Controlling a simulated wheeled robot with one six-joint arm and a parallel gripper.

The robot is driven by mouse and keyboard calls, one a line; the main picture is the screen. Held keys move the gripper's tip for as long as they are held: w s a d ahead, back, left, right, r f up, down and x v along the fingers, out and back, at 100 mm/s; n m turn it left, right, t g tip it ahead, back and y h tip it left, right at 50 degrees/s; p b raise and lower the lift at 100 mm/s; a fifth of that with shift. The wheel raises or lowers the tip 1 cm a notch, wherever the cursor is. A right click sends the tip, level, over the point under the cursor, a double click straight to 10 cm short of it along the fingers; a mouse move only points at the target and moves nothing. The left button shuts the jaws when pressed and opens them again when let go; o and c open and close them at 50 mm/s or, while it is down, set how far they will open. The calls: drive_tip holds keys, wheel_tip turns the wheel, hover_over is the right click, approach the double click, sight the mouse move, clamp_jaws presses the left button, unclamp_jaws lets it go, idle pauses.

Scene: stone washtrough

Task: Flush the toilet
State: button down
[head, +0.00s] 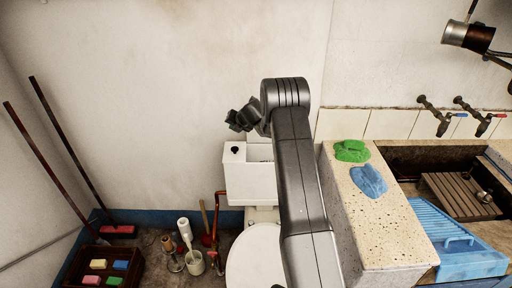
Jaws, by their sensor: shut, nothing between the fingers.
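The toilet's white cistern (250,185) stands against the back wall, partly hidden behind my arm. A small black round knob (235,150) shows on the left part of its top. The white toilet seat or lid (253,262) is below, its right side covered by my arm. My gripper (236,122) is shut and empty. In the picture it appears just above the knob, apart from it; the actual height between them is hard to tell.
Right of my arm is a speckled stone trough (390,225) with a green cloth (351,151), a blue cloth (369,181) and a blue washboard (455,240). Left of the toilet stand a white brush holder (195,262), a plunger and a dark crate (108,268) of coloured blocks. Long poles lean at left.

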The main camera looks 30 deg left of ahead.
drive_tip(key=shift+w+d, duration=0.1)
drive_tip(key=shift+d, duration=0.05)
drive_tip(key=shift+f, duration=0.1)
idle(0.3)
drive_tip(key=b, duration=0.8)
hover_over(236, 149)
wheel_tip(236, 149, down, 6)
drive_tip(key=shift+f, duration=0.25)
drive_tip(key=shift+f+b, duration=0.4)
drive_tip(key=shift+f, duration=0.7)
drive_tip(key=shift+f, duration=0.1)
idle(0.5)
drive_tip(key=shift+f, duration=0.3)
